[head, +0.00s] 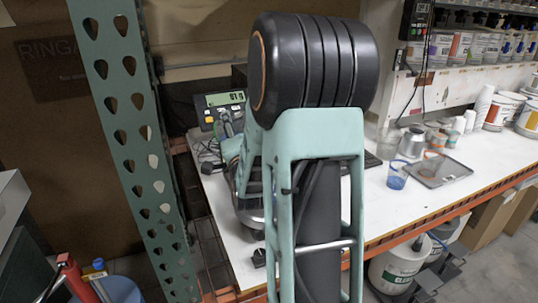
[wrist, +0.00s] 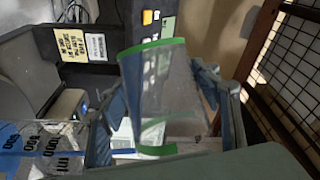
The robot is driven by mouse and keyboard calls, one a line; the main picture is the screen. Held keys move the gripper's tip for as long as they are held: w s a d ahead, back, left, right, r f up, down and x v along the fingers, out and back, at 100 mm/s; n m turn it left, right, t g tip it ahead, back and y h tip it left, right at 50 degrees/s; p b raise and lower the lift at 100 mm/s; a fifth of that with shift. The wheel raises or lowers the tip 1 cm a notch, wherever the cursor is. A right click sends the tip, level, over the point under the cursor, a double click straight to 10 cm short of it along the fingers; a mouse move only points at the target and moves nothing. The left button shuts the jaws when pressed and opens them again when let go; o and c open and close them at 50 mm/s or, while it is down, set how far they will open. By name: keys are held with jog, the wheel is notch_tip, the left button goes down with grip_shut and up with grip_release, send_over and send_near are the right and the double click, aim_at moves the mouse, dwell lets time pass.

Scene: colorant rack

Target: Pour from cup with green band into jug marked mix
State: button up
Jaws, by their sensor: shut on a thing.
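In the wrist view, a clear cup with green bands (wrist: 165,85) is held between the two fingers of my gripper (wrist: 165,110). What is inside the cup is hard to make out. A clear jug (wrist: 62,140) with printed graduations and a blue patch stands at the lower left of that view, beside the left finger and apart from the cup. No "mix" mark can be read on it. In the head view, my own arm hides the held cup and most of the gripper.
A scale display (head: 225,98) stands at the bench's left end, beside a green perforated upright (head: 135,120). A blue cup (head: 397,176), a grey tray (head: 438,170) and a metal can (head: 411,143) are on the white bench (head: 400,215). Its front middle is clear.

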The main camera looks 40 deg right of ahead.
jog(key=shift+s+d+r+m+h+b, duration=0.3)
jog(key=shift+s+d+r+m+b, duration=0.35)
jog(key=shift+b, duration=0.55)
dwell(1.0)
jog(key=shift+s+d+r+m+t+b, duration=0.15)
jog(key=shift+r+m+t+b, duration=0.2)
jog(key=shift+m+b, duration=0.6)
jog(key=shift+c, duration=0.2)
dwell(0.4)
